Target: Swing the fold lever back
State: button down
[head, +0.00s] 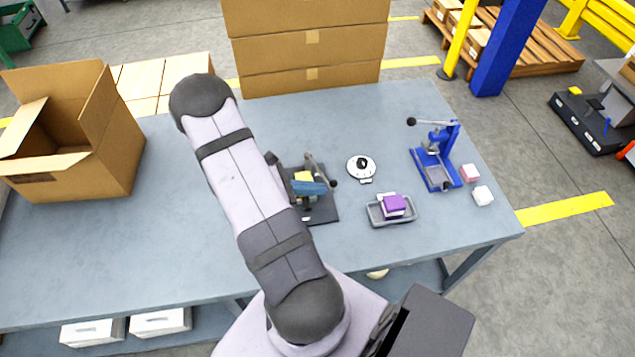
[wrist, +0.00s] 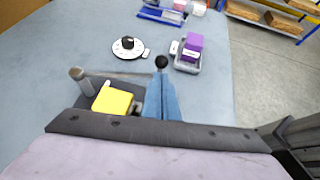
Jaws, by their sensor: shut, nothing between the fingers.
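The folder gluer (head: 324,209) is a dark-based fixture on the table, partly hidden behind my arm in the head view. A yellow piece (head: 302,176) sits on it and shows in the wrist view (wrist: 112,102). The fold lever (wrist: 125,74) is a thin rod from a grey post (wrist: 76,73) to a black knob (head: 334,183), at the right in both views. My gripper (head: 328,186) has blue fingers, shut and empty. In the wrist view its tips (wrist: 160,76) are right by the knob; I cannot tell whether they touch it.
Right of the gluer are a round white dial (head: 361,167), a grey tray (head: 391,219) with a purple block (head: 395,205), and a blue hand press (head: 437,165). An open carton (head: 70,150) stands at the left, stacked boxes (head: 310,45) behind. The table's left middle is clear.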

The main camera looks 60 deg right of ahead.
aim_at(331, 185)
jog(key=shift+s+d+r, duration=0.1)
jog(key=shift+s+d, duration=0.05)
jog(key=shift+d, duration=0.1)
jog(key=s+d+b, duration=0.1)
jog(key=d, duration=0.1)
jog(key=s+d+b, duration=0.1)
jog(key=s+d, duration=0.1)
jog(key=shift+b, duration=0.3)
jog(key=shift+w+a, duration=0.1)
jog(key=shift+r, duration=0.1)
jog(key=shift+w+a+f, duration=0.15)
jog(key=shift+a+f, duration=0.2)
jog(key=a, duration=0.1)
jog(key=w+a+b, duration=0.1)
jog(key=a+f, duration=0.1)
jog(key=shift+w+a+b, duration=0.15)
jog(key=shift+a+b, duration=0.05)
jog(key=shift+b, duration=0.1)
jog(key=w+a+r+b, duration=0.1)
jog(key=w+a+r, duration=0.1)
jog(key=a+r, duration=0.3)
jog(key=shift+a+b, duration=0.4)
jog(key=shift+a, duration=0.85)
jog(key=shift+w, duration=0.1)
